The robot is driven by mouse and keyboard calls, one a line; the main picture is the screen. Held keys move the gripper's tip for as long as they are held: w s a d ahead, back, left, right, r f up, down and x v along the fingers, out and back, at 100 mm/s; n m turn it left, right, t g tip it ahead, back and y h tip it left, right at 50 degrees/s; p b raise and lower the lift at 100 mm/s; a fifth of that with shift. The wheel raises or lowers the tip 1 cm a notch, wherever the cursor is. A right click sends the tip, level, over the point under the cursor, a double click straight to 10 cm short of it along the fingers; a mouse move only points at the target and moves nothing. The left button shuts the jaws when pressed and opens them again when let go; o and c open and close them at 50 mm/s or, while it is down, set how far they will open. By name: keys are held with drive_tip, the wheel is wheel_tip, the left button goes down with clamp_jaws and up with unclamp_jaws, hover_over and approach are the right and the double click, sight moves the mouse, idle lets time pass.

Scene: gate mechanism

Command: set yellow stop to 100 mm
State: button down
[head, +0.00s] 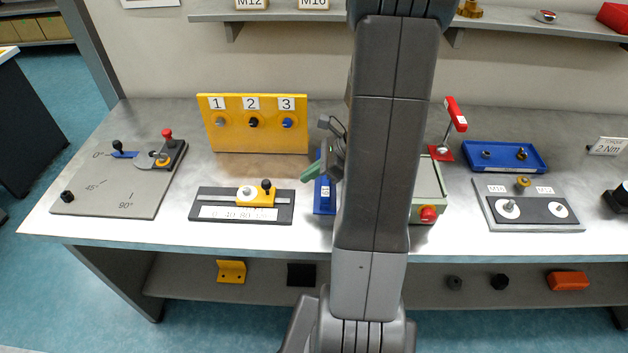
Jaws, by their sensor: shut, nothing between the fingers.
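The yellow stop (257,194) sits on a dark slide base (286,215) on the bench, left of my arm. It has a black knob on top and a pale round part at its left. A white scale strip (238,214) with printed numbers runs along the front of the base; the stop stands over its right half. The marks are too small for an exact reading. My gripper (310,172) shows green fingertips, shut and empty, to the right of the stop and apart from it. My arm hides part of the gripper.
A yellow panel (254,140) with numbered knobs stands behind the slide. A blue block (324,200) stands right of the slide, partly behind my arm. An angle plate (118,187) with a lever lies at left. Bare bench lies between the plate and the slide.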

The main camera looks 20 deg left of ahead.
sight(275, 194)
drive_tip(key=x, duration=0.9)
drive_tip(key=shift+s+a, duration=0.1)
drive_tip(key=shift+s+a, duration=0.1)
drive_tip(key=shift+a, duration=0.4)
drive_tip(key=shift+r, duration=0.1)
drive_tip(key=shift+d+r+p, duration=0.3)
drive_tip(key=shift+r+p, duration=0.15)
drive_tip(key=shift+p, duration=0.1)
drive_tip(key=p+v, duration=0.5)
drive_tip(key=v, duration=0.4)
drive_tip(key=shift+f, duration=0.15)
